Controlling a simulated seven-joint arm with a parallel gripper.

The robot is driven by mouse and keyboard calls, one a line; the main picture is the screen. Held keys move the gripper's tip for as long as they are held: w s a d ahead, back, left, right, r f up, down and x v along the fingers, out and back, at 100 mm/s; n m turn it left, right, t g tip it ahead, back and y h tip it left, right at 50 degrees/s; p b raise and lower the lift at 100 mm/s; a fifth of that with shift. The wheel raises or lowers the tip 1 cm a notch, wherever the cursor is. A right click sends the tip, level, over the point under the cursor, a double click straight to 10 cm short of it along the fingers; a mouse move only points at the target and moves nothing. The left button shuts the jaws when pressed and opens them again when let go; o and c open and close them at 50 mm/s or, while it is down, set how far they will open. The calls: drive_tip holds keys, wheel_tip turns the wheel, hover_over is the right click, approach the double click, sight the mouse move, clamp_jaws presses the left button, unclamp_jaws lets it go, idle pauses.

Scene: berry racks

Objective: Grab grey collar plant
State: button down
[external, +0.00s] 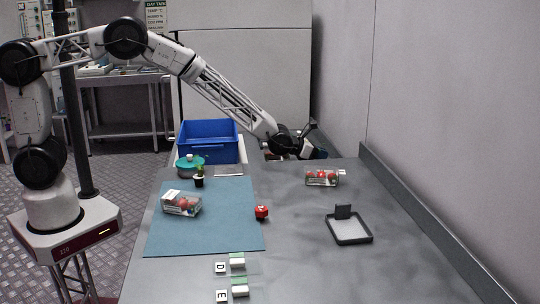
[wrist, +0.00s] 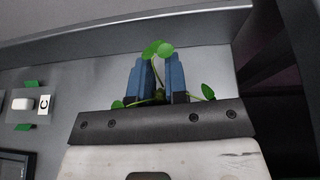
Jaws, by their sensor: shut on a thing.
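My gripper (external: 312,143) is at the far end of the grey table in the external view, near the wall. In the wrist view its two blue fingers (wrist: 158,78) are shut on a small plant (wrist: 157,48) with round green leaves. Leaves show above the fingers and at both sides of their base. The plant's lower part and any collar are hidden by the fingers and the mount. In the external view the held plant cannot be made out.
A teal mat (external: 225,235) holds a clear berry box (external: 181,203); a red object (external: 261,212) is at its edge. Another berry box (external: 321,177), a dark-rimmed tray (external: 349,240), a blue bin (external: 209,142) and a teal lidded pot (external: 188,166) stand around. The table's right side is mostly clear.

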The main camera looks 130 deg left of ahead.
idle(0.3)
drive_tip(key=shift+r, duration=0.75)
wheel_tip(320, 180, up, 2)
drive_tip(key=shift+r, duration=0.1)
drive_tip(key=s+d, duration=0.2)
drive_tip(key=d, duration=0.1)
drive_tip(key=s+d, duration=0.3)
drive_tip(key=s+d+r, duration=0.1)
drive_tip(key=s+d, duration=0.1)
drive_tip(key=d, duration=0.1)
drive_tip(key=shift+s+d, duration=0.15)
drive_tip(key=shift+s, duration=0.15)
drive_tip(key=shift+s+d+r, duration=0.1)
drive_tip(key=shift+s+d, duration=1.15)
drive_tip(key=shift+d, duration=0.25)
